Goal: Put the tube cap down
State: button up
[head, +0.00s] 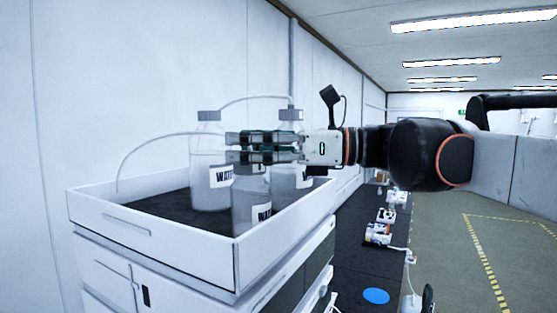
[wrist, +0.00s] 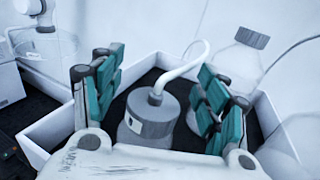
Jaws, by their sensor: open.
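The grey tube cap (wrist: 152,112) shows in the wrist view, with a white tube (wrist: 185,68) arching up from its top. It sits over the neck of a clear bottle, which shows in the head view as the front water bottle (head: 250,203). My gripper (head: 230,147) reaches in level from the right at the height of that bottle's top. In the wrist view, the green-padded fingers of my gripper (wrist: 160,72) are spread on both sides of the cap, with gaps beside it.
Two capped bottles stand behind, at left (head: 209,172) and right (head: 291,147), joined by a tube. All stand in a white-rimmed tray (head: 150,236) on a white stack. A dark bench (head: 362,263) with small devices runs behind at right. The floor at right is open.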

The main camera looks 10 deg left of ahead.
jog(key=shift+s+r, duration=0.15)
jog(key=shift+s, duration=0.35)
jog(key=shift+c, duration=0.5)
jog(key=shift+w, duration=0.15)
jog(key=c, duration=0.4)
jog(key=shift+w+f, duration=0.25)
jog(key=shift+w, duration=0.35)
jog(key=c, duration=0.7)
jog(key=shift+s+r, duration=0.1)
jog(key=shift+s, duration=0.3)
jog(key=shift+c, duration=0.4)
jog(key=shift+w, duration=0.3)
jog(key=shift+r, duration=0.2)
notch_tip(320, 180, up, 20)
jog(key=b, duration=0.1)
jog(key=shift+f+b, duration=0.25)
jog(key=shift+b, duration=0.05)
